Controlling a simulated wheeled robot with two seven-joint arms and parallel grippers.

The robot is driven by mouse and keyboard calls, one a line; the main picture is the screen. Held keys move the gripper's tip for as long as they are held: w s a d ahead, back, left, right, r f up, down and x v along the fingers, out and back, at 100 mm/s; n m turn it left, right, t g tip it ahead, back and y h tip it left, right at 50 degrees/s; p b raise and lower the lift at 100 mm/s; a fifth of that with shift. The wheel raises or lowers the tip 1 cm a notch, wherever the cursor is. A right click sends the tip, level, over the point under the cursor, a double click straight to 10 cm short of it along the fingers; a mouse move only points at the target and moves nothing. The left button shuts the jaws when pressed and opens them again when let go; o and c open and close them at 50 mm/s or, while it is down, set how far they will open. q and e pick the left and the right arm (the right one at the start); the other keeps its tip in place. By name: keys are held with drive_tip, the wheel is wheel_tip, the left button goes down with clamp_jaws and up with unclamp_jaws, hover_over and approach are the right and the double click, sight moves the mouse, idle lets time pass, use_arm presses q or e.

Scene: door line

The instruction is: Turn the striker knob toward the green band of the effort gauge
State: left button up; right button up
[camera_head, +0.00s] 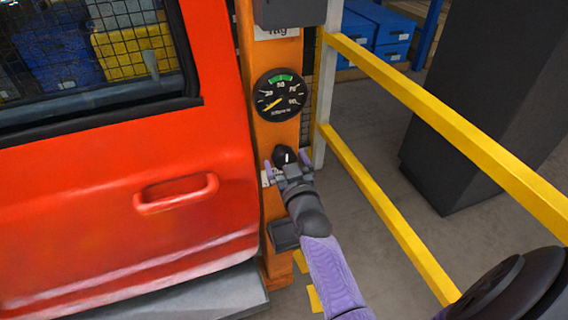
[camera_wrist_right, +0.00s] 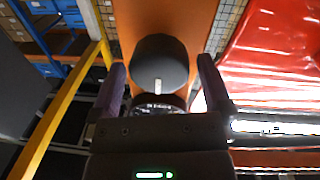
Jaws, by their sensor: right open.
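The striker knob (camera_head: 285,155) is black with a white mark and sits on an orange post, below the gauge. The effort gauge (camera_head: 280,94) is a round black dial with a green band (camera_head: 282,77) at its top. Its yellow needle points to the lower left, away from the green band. My right gripper (camera_head: 287,160) is at the knob. In the right wrist view the knob (camera_wrist_right: 160,68) shows between the two open, purple fingers (camera_wrist_right: 161,64), with gaps on both sides. I cannot tell how deep the fingers reach. My left gripper is not in view.
A red door (camera_head: 110,190) with a handle (camera_head: 176,194) stands left of the orange post (camera_head: 272,50). Yellow rails (camera_head: 440,115) run along the right. A dark block (camera_head: 480,110) stands beyond them. A small dark box (camera_head: 284,235) is low on the post.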

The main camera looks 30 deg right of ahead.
drive_tip(key=shift+w+d, duration=0.2)
drive_tip(key=shift+w, duration=0.5)
drive_tip(key=c, duration=1.1)
